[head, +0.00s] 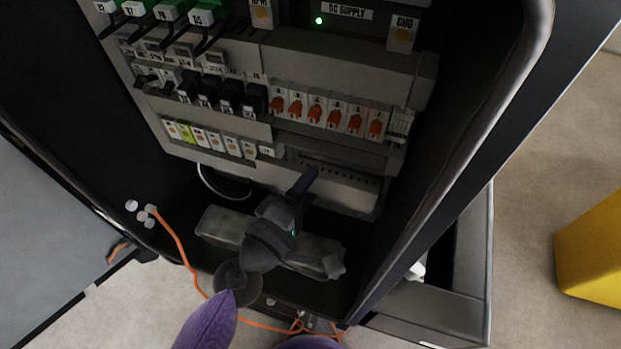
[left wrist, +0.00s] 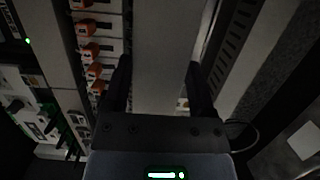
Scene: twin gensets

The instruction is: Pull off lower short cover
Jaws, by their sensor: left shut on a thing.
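My left gripper (head: 303,182) reaches into the lower part of the open cabinet, in front of the slotted duct (head: 340,174). In the left wrist view its two dark fingers (left wrist: 162,88) stand on either side of a plain light grey strip, the short cover (left wrist: 168,45), and are shut on it. The strip runs up out of that picture. The slotted duct (left wrist: 238,40) shows to its right. In the head view the gripper body hides the grip, so I cannot tell how far the cover stands off the duct. My right gripper is not in view.
A row of orange-handled breakers (head: 315,108) sits above the duct. A grey bar-like piece (head: 222,226) shows behind my gripper. An orange cable (head: 178,245) hangs at lower left. The cabinet's right frame (head: 470,130) is close; a yellow object (head: 592,250) stands outside.

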